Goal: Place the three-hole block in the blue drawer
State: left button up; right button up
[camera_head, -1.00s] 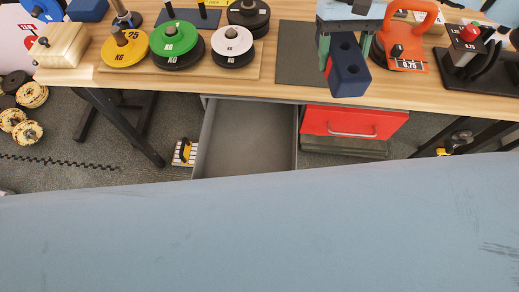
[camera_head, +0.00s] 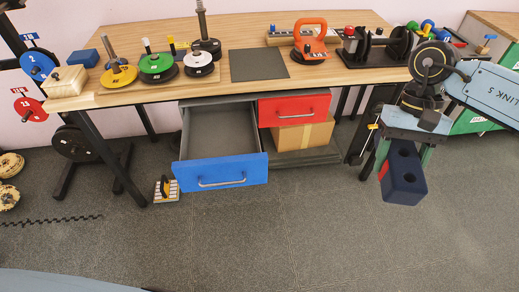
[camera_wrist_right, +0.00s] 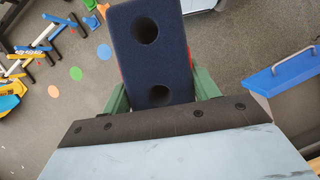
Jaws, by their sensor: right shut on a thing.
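The dark blue three-hole block (camera_head: 404,182) hangs in my right gripper (camera_head: 404,160), clamped between its green fingers, in the air right of the desk. The right wrist view shows the block (camera_wrist_right: 150,62) with two round holes visible; the rest of it is out of sight. The blue drawer (camera_head: 222,172) is pulled out under the desk, its grey inside empty where visible. Its blue front also shows at the right of the wrist view (camera_wrist_right: 290,74). The block is well to the right of the drawer. My left gripper is not in view.
A shut red drawer (camera_head: 294,107) is right of the blue one, above a cardboard box (camera_head: 303,134).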

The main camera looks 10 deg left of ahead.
aim_at(230, 147)
jog(key=u, duration=0.6)
jog(key=i, duration=0.7)
jog(key=u, duration=0.55)
